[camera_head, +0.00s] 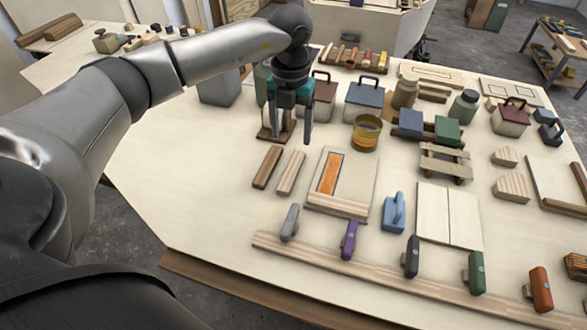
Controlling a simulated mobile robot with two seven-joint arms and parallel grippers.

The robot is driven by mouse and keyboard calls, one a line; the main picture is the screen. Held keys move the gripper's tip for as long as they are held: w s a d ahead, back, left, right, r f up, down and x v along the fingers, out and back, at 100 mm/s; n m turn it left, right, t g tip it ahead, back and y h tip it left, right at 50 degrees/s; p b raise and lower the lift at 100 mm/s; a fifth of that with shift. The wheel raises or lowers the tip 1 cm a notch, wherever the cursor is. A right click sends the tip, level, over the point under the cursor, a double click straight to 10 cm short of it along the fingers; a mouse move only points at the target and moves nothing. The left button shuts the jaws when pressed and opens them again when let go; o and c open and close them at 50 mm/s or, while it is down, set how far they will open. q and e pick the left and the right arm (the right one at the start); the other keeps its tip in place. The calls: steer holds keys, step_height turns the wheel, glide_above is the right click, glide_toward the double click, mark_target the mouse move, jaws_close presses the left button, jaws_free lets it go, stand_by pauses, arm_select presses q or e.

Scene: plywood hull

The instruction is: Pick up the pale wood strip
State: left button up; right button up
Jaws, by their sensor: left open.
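The pale wood strip (291,173) lies flat on the plywood table, slightly slanted, beside a darker brown strip (267,167) on its left. A gap separates the two. My left gripper (290,138) points down beyond the far end of the pale strip, with its two teal and dark fingers apart. A small wooden piece on a brown base (267,134) shows behind and between the fingers; I cannot tell whether they touch it. The pale strip is apart from the gripper and fully visible. My right gripper does not show.
Right of the strip is a board with an orange inlay (330,174). A grey-handled tool (290,222) and a purple one (348,240) stand near the long front rail (400,278). An amber jar (365,133) and lidded boxes stand behind. Bare table lies left of the strips.

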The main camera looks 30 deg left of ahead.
arm_select(q)
glide_above(292, 169)
step_height(292, 169, down, 5)
steer(key=shift+w+a+r, duration=0.1)
steer(key=shift+w+r, duration=0.05)
steer(key=shift+r, duration=0.05)
steer(key=shift+f, duration=0.45)
steer(key=f, duration=0.5)
steer(key=shift+s, duration=0.2)
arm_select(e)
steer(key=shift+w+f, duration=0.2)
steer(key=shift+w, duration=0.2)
arm_select(q)
steer(key=shift+c, duration=0.3)
steer(key=shift+r, duration=0.1)
jaws_close()
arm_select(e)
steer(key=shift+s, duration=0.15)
